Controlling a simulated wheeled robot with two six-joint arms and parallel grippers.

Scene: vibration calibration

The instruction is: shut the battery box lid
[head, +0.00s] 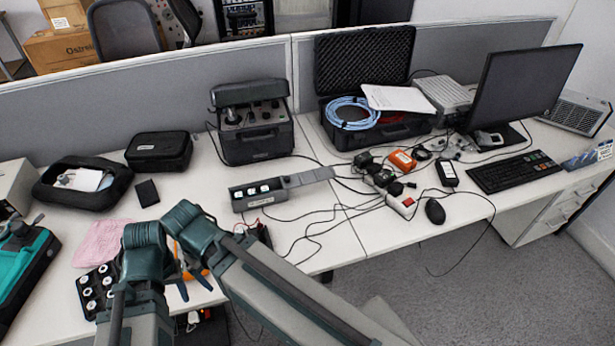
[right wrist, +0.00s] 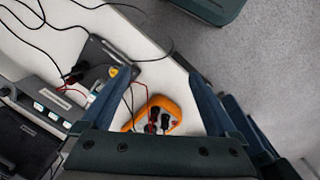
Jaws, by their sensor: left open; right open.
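The battery box (head: 240,204) is a long grey box with white squares on top, in the middle of the desk in the head view. A flat grey lid (head: 312,176) sticks out from its right end, swung open. The box also shows at the left of the right wrist view (right wrist: 45,92).
Cables (head: 320,212) trail right of the box. A black instrument case (head: 258,148) stands behind it. A pink cloth (head: 103,243) and a tray of white-topped parts (head: 95,290) lie at the left. A dark device (right wrist: 105,62) with leads lies beside the meter.

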